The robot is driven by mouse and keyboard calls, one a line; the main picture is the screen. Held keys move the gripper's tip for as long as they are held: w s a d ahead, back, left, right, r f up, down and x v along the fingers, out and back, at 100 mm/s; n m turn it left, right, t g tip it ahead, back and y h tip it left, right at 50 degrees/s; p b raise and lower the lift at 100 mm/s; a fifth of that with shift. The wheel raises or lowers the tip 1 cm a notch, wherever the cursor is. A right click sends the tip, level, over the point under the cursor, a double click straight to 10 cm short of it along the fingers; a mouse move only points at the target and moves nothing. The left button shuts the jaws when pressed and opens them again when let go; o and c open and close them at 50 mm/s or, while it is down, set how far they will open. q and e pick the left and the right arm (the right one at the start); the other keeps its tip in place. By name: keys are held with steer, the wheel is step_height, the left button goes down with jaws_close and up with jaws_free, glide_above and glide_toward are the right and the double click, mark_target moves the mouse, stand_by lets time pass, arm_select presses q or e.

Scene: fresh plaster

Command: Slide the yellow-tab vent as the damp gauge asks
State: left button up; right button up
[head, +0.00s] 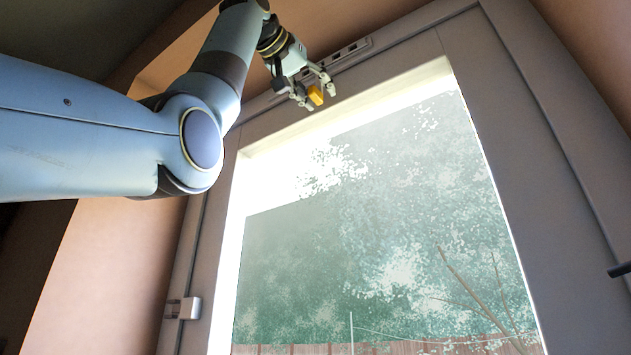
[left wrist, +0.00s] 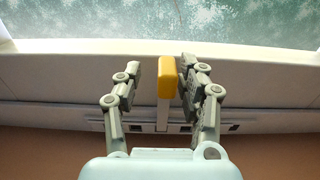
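The yellow tab (head: 315,95) sits at the top of the window, at the vent, a pale slotted strip (head: 348,52) along the upper frame. My left gripper (head: 319,97) is up at the tab with its fingers on either side of it. In the left wrist view, the yellow tab (left wrist: 168,78) stands between the open fingers (left wrist: 160,76). A clear gap shows on its left; it is close to the right finger, and I cannot tell whether they touch. Dark slots of the vent (left wrist: 235,127) show behind the fingers. No damp gauge is in view. My right gripper is not in view.
The grey window frame (head: 490,120) surrounds a bright pane (head: 380,230) with trees and a fence outside. A small pale fitting (head: 183,308) is at the lower left of the frame. A dark bar (head: 620,269) juts in at the right edge. Bare pinkish wall (head: 120,260) lies left.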

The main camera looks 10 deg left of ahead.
arm_select(q)
steer(key=shift+a, duration=0.2)
steer(key=v, duration=1.1)
steer(key=shift+s, duration=0.4)
steer(key=shift+f, duration=0.1)
